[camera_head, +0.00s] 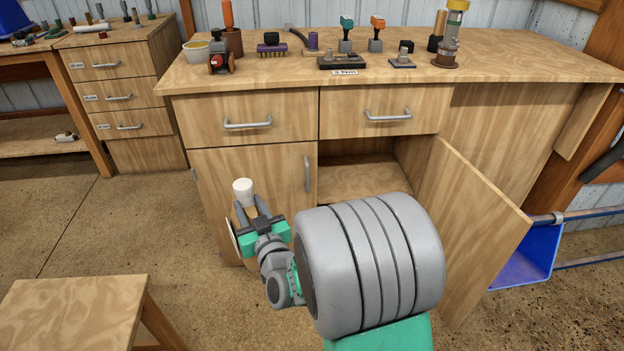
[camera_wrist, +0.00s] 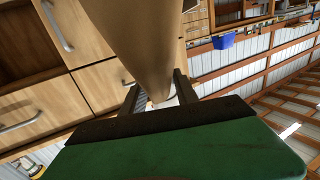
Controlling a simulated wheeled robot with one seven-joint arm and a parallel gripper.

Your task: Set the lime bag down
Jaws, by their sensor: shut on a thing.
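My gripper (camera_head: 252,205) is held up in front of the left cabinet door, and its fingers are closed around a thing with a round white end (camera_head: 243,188). In the wrist view, a long tan, tapered body, which I take to be the lime bag (camera_wrist: 140,40), runs between the two fingers (camera_wrist: 157,92). It is wide near the camera and narrow at the fingers, where some white shows. In the head view, my gripper hides most of this body. No other bag shows.
The workbench top (camera_head: 500,62) holds several tools along its back and middle; its front strip is mostly clear. The right cabinet door (camera_head: 475,225) stands open, showing a bare shelf (camera_head: 365,180). A wooden stool (camera_head: 70,315) is front left. A blue bin (camera_head: 530,255) is right.

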